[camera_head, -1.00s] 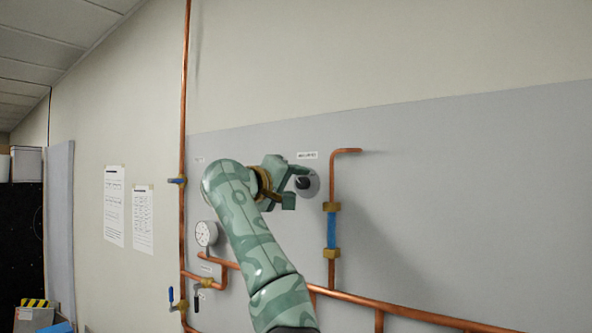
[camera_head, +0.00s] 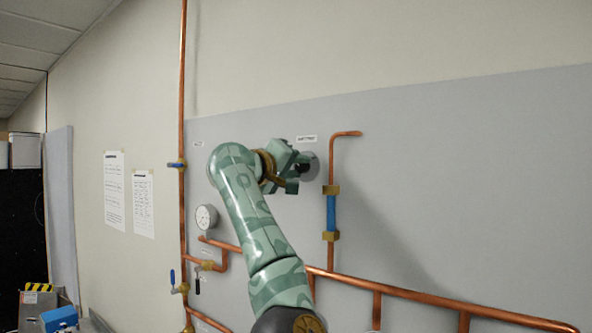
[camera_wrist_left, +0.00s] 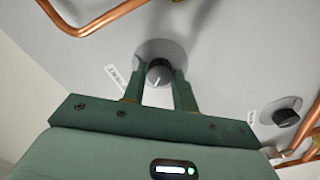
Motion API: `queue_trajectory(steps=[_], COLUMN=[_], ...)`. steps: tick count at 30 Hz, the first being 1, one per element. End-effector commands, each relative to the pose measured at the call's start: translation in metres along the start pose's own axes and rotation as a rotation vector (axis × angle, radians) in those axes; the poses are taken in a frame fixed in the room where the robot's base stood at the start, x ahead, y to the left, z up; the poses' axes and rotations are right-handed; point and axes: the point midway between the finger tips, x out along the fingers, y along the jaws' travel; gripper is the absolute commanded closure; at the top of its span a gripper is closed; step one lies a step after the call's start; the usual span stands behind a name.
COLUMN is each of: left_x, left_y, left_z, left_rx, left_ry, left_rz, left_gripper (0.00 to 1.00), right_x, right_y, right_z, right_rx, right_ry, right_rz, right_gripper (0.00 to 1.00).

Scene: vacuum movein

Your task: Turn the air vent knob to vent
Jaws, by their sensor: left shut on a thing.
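A round black knob (camera_wrist_left: 159,72) with a pale mark sits on a grey round plate (camera_wrist_left: 150,50) on the wall panel, under a small white label (camera_head: 306,138). My left gripper (camera_wrist_left: 159,80) is shut on this knob, with one finger on each side of it. In the head view my left gripper (camera_head: 297,172) reaches the plate and hides the knob itself. My right gripper is not in view.
A copper pipe with a blue section (camera_head: 331,214) runs just right of the plate. A second black knob (camera_wrist_left: 286,117) shows in the left wrist view.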

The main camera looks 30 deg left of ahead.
Motion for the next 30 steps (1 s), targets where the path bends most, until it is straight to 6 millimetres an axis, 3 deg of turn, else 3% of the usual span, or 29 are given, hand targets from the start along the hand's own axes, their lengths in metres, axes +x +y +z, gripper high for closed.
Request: queue_trajectory(steps=[15, 30], left_x=[0.0, 0.0], left_y=[-0.005, -0.003], left_z=[0.002, 0.001], left_rx=[0.409, 0.884], left_ry=[0.001, 0.0], left_rz=[-0.004, -0.004], left_gripper=[0.94, 0.94], right_x=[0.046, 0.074], right_y=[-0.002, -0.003], right_z=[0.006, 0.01], right_rx=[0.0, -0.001], right_ry=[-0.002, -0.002], right_rz=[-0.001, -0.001], right_gripper=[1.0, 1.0])
